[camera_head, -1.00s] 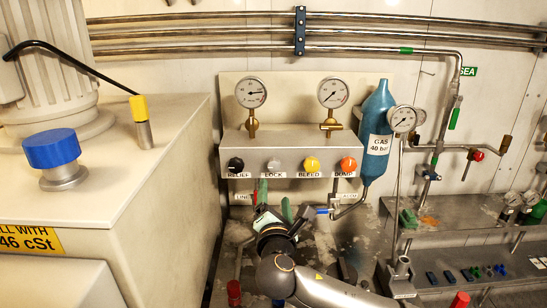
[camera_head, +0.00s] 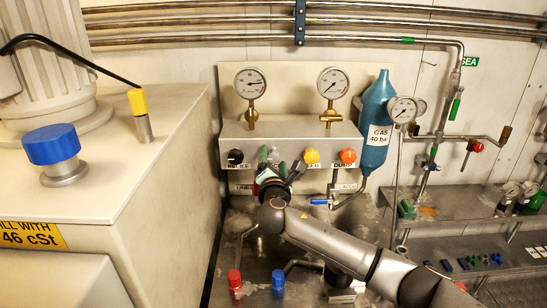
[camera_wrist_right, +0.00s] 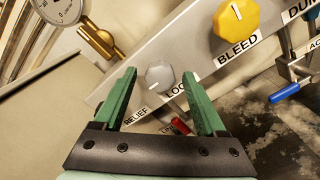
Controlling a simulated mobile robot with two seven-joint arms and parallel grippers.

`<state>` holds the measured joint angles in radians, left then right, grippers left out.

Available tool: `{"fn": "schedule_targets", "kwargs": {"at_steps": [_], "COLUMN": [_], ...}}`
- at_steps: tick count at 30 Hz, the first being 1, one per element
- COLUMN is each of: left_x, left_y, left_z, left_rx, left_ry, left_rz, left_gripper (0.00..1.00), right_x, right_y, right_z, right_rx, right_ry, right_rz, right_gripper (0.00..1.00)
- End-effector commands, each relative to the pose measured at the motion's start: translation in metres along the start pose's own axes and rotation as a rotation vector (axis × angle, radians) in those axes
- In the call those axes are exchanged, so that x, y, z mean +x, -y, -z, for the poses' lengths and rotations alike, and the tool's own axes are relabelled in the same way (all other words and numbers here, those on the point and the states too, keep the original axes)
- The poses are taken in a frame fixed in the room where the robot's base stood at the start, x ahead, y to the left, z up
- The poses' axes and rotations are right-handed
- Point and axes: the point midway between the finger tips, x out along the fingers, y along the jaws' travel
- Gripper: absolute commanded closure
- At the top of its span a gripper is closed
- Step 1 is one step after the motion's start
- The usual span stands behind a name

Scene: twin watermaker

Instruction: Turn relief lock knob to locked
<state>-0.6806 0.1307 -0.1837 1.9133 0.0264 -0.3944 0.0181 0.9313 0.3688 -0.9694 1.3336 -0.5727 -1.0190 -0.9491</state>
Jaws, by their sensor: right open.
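The grey lock knob (camera_wrist_right: 159,77) is on the sloping front of the metal panel (camera_wrist_right: 205,45), with its label partly hidden. In the wrist view it shows between the two green fingertips of my right gripper (camera_wrist_right: 158,82), which is open. I cannot tell whether the fingers touch it. In the head view, my right gripper (camera_head: 273,161) is right at the knob and covers most of it and its label. The black relief knob (camera_head: 235,157) is just left of the gripper. My left gripper is not in view.
The yellow bleed knob (camera_head: 311,157) and orange dump knob (camera_head: 348,157) are to the right on the same panel. Gauges (camera_head: 250,83) stand above. A blue-handled valve (camera_head: 320,202) is below, and a blue gas bottle (camera_head: 375,150) is at right.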

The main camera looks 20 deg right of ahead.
Motion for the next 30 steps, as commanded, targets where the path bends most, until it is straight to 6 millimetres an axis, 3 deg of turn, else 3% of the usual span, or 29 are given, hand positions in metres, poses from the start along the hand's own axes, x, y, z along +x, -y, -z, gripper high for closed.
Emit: {"fn": "schedule_targets", "kwargs": {"at_steps": [6,15,30], "left_x": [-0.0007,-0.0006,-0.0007], "left_y": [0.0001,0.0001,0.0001], "left_z": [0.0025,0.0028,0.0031], "left_rx": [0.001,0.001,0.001], "left_ry": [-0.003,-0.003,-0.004], "left_rz": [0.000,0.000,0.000], "left_gripper": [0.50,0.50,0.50], "right_x": [0.0108,0.0118,0.0116], "right_y": [-0.0006,-0.0001,0.0000], "right_z": [-0.0003,-0.0001,-0.0001], "right_rx": [0.001,0.001,0.001], "right_ry": [0.000,0.000,0.000], "right_rz": [0.000,0.000,0.000], "right_gripper": [0.27,0.27,0.83]}}
